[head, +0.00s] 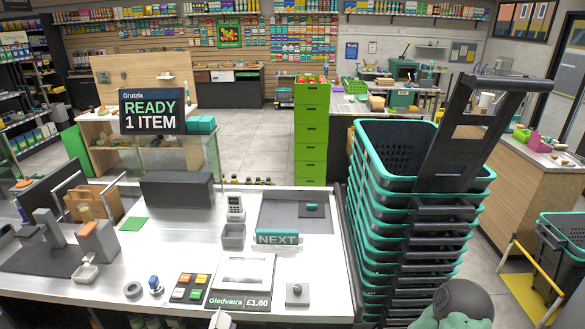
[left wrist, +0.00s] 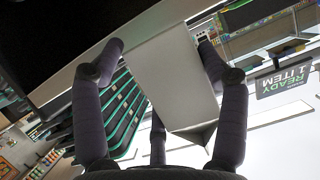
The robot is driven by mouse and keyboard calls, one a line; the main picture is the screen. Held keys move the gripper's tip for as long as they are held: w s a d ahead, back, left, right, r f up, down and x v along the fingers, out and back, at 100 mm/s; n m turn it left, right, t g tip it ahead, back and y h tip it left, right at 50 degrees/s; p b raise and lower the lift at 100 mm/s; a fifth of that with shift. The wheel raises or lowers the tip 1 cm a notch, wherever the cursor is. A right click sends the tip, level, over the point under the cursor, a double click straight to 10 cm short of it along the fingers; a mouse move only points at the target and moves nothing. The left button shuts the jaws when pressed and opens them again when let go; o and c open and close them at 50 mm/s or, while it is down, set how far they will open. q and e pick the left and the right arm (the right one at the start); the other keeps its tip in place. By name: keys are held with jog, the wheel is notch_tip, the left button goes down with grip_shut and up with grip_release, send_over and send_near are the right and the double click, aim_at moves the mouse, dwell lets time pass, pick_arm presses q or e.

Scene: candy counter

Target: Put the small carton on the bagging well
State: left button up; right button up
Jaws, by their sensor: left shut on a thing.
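In the left wrist view my left gripper (left wrist: 160,48) is shut on a plain pale grey box, the small carton (left wrist: 174,92). Its dark fingers press on two opposite sides, and a third finger shows below. A sunken grey area (head: 275,213) in the white counter lies behind the teal NEXT bar (head: 277,239). A dark flat area (head: 62,262) lies at the counter's left, with a paper bag (head: 88,204) behind it. I cannot tell which area is the bagging well. My right gripper is not in view.
A tall stack of teal-rimmed baskets (head: 405,240) stands just right of the counter (head: 130,275). A card reader (head: 235,205), a dark grey box (head: 177,190) and a price display (head: 240,280) stand on it. The READY sign (head: 152,111) rises behind.

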pick_arm(q)
jog(key=shift+s+d+f, duration=0.25)
jog(key=shift+s+f, duration=0.5)
jog(key=shift+s, duration=0.15)
